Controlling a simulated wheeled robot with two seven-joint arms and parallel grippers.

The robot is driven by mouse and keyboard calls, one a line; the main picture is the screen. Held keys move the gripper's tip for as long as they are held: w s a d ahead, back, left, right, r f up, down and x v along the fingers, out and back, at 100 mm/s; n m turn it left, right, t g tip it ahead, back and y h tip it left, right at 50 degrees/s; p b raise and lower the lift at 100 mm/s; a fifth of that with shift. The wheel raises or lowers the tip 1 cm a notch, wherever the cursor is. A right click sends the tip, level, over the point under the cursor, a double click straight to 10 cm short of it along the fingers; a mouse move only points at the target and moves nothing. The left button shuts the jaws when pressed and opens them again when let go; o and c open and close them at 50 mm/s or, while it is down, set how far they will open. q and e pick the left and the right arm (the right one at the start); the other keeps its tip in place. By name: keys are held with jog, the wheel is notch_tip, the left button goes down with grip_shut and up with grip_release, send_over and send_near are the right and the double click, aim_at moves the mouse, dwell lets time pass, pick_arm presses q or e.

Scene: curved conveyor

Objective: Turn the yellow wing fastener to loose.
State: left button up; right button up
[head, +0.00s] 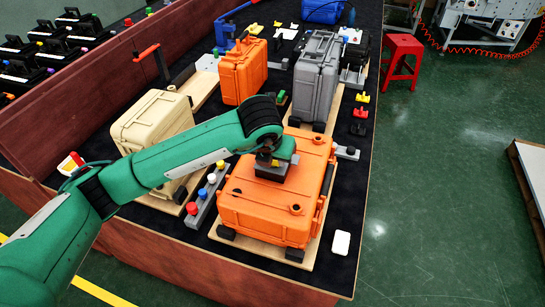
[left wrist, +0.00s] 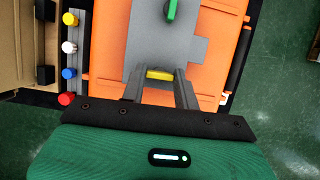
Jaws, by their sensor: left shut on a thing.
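The yellow wing fastener (left wrist: 160,74) shows in the left wrist view as a short yellow bar between my left gripper's fingertips. My left gripper (left wrist: 161,82) is shut on it, one grey finger at each end of the bar. The fastener is on a grey plate (left wrist: 133,45) on the orange case (left wrist: 108,92). In the head view the case (head: 255,216) lies flat, and my left gripper and forearm cover much of the plate and fastener. A green wing fastener (left wrist: 171,9) stands upright farther up the plate. My right gripper is in neither view.
A rail with coloured knobs (head: 201,194) stands just left of the case. A beige case (head: 152,122), another orange case (head: 243,72) and a grey case (head: 317,68) stand upright behind. A small white block (head: 341,242) lies at right.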

pick_arm(q)
jog(key=o, duration=1)
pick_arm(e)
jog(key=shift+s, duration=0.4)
pick_arm(q)
jog(key=shift+s+r, duration=0.15)
jog(key=shift+r, duration=0.35)
jog(key=b+v, duration=0.2)
jog(key=v, duration=1)
jog(key=shift+s+r, duration=0.15)
jog(key=shift+r, duration=0.2)
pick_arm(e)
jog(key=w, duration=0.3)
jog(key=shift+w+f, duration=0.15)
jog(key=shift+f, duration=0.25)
